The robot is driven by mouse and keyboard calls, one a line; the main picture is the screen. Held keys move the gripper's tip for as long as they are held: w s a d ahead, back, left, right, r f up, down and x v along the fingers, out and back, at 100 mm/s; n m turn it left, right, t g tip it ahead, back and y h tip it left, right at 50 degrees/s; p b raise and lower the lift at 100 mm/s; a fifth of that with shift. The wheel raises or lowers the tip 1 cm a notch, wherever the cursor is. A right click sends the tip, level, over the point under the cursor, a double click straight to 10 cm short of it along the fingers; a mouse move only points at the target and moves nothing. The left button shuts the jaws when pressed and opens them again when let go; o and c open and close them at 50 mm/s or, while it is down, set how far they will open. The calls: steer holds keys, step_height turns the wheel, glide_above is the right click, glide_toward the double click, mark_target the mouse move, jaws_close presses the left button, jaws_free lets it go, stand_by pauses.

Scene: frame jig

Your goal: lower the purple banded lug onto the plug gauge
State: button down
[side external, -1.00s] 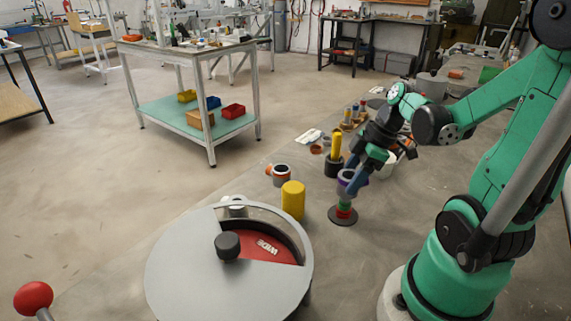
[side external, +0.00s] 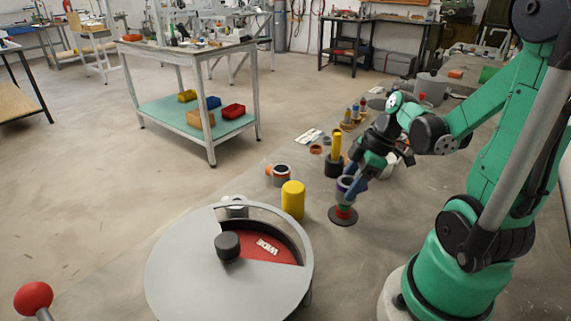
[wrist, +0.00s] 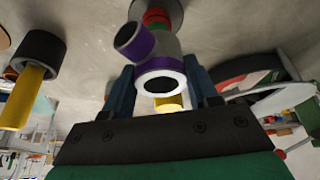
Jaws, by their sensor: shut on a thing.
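The purple banded lug (side external: 346,184) is a grey ring-like part with a side stub, both with purple bands. It also shows in the wrist view (wrist: 160,67), with its white-rimmed opening facing the camera. My gripper (wrist: 161,80) is shut on the lug, one blue finger on each side. In the side view my gripper (side external: 353,186) comes down from the upper right. The plug gauge (side external: 344,212) stands on a dark round base, with red and green bands showing directly below the lug. The lug hides the gauge's upper part, so I cannot tell how far the lug sits around it.
A yellow cylinder (side external: 293,200) stands left of the gauge. A black holder with a yellow pin (side external: 335,150) stands behind it. A grey ring part with an orange stub (side external: 281,175) lies further left. A large round grey-lidded machine (side external: 200,275) fills the front.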

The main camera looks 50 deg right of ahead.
steer(key=shift+f, duration=1.25)
jaws_free()
steer(key=shift+r, duration=4.5)
steer(key=shift+w+a+r+m+t+h, duration=0.15)
steer(key=shift+w+a+m+t+h, duration=0.4)
steer(key=shift+w+a+m, duration=1.1)
steer(key=shift+w+a+r+m+t+h, duration=0.2)
steer(key=shift+a+m+t+h, duration=0.4)
steer(key=shift+a, duration=2.05)
steer(key=shift+w+a+r+m+t+h, duration=0.2)
steer(key=shift+w+a+m+t, duration=0.65)
steer(key=shift+a+m, duration=0.95)
